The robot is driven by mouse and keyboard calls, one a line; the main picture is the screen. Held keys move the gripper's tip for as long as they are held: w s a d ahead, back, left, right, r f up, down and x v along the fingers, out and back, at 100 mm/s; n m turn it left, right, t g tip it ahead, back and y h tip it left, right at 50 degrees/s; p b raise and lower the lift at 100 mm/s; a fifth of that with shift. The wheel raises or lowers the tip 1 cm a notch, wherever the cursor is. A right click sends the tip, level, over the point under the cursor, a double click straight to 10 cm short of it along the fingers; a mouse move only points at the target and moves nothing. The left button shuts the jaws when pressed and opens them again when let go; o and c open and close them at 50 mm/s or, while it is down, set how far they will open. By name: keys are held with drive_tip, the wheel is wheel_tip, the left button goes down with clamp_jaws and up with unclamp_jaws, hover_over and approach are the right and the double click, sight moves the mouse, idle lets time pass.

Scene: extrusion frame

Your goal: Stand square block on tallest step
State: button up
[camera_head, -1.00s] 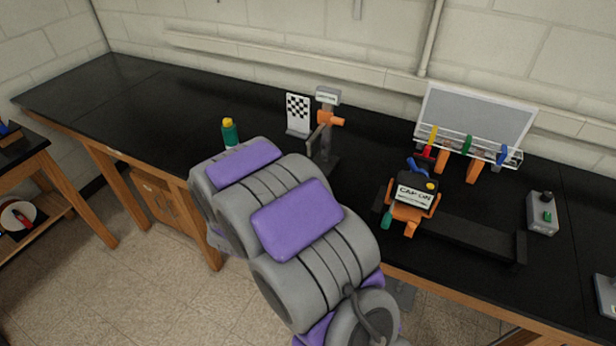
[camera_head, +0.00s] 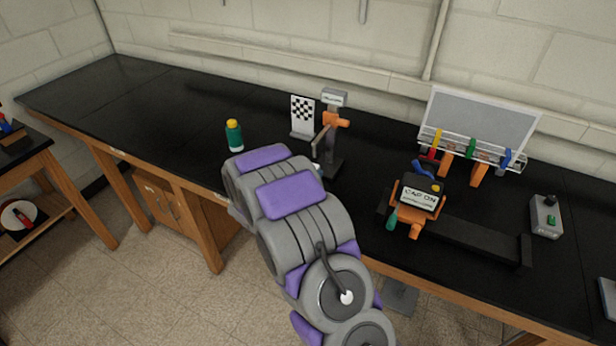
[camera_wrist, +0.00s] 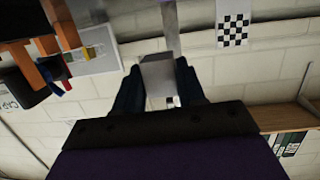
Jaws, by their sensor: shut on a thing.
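In the wrist view, my gripper (camera_wrist: 158,92) shows as two dark blue fingers closed on a pale grey, blocky piece (camera_wrist: 157,72). I cannot tell for sure that it is the square block, since the fingers cover its sides. A grey strip shows just above it in the picture, and I cannot tell whether the two touch. In the head view my grey and purple arm reaches towards the bench and hides my gripper. I cannot make out a set of steps in either view.
The bench's left part is clear.

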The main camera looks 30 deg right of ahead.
drive_tip(key=shift+w+d+f, duration=0.1)
drive_tip(key=shift+w+d, duration=0.2)
drive_tip(key=shift+w, duration=0.35)
drive_tip(key=shift+w+d+f, duration=0.1)
drive_tip(key=shift+w+d, duration=0.2)
drive_tip(key=shift+w, duration=0.3)
drive_tip(key=shift+w+d, duration=0.55)
drive_tip(key=f, duration=0.1)
drive_tip(key=f+b, duration=0.1)
drive_tip(key=f, duration=0.1)
drive_tip(key=shift+a+f, duration=0.3)
drive_tip(key=shift+a, duration=0.05)
drive_tip(key=shift+a+r, duration=0.1)
drive_tip(key=shift+a, duration=0.05)
drive_tip(key=shift+d+f, duration=0.3)
drive_tip(key=shift+f, duration=0.25)
drive_tip(key=shift+s+f, duration=0.1)
